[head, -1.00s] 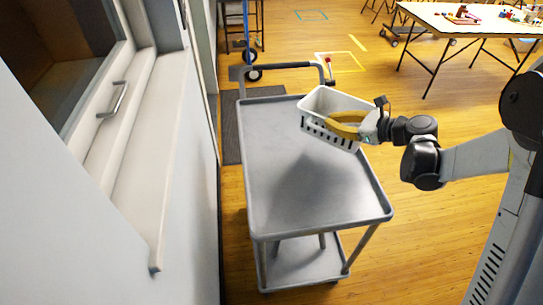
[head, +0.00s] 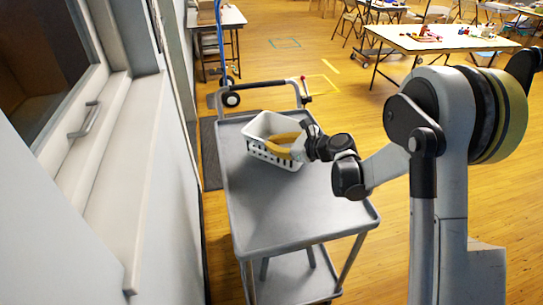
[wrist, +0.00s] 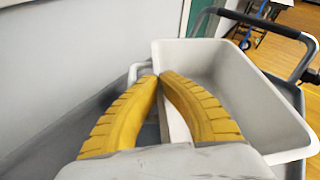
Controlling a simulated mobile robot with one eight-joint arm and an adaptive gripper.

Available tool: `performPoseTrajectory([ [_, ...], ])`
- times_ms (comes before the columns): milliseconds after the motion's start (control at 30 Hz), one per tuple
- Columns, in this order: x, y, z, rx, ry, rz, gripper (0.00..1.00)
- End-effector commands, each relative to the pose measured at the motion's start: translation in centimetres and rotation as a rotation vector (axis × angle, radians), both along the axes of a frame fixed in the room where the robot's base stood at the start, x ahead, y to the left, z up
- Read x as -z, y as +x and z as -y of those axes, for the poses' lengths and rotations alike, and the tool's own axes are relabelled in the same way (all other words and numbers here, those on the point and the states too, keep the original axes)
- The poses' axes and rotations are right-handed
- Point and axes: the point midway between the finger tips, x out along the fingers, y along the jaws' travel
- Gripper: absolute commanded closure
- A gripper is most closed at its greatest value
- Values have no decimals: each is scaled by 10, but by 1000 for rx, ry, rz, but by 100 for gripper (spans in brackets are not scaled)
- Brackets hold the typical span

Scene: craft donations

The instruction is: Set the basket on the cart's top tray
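The white slotted basket (head: 262,151) is over the far half of the grey cart's top tray (head: 290,210), within its edges. It looks level and low, at or very near the tray surface; contact under it is hidden. My gripper (head: 277,143) has yellow fingers at the basket's right side. In the wrist view, the fingers (wrist: 159,77) are closed together with the basket's wall between them, and the basket (wrist: 230,65) looks empty inside.
A pale wall with a window ledge (head: 130,170) runs close along the cart's left side. The cart's handle (head: 265,84) stands beyond the basket. The near half of the tray is bare. A table (head: 440,38) with small coloured items stands at the back right.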

Motion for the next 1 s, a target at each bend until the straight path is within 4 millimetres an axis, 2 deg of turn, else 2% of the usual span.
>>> performPoseTrajectory([
  [233,38,0,1,1,0,0,100],
  [600,40,0,1,0,0,0,100],
  [700,39,0,1,0,0,0,73],
  [1000,38,0,1,0,0,0,73],
])
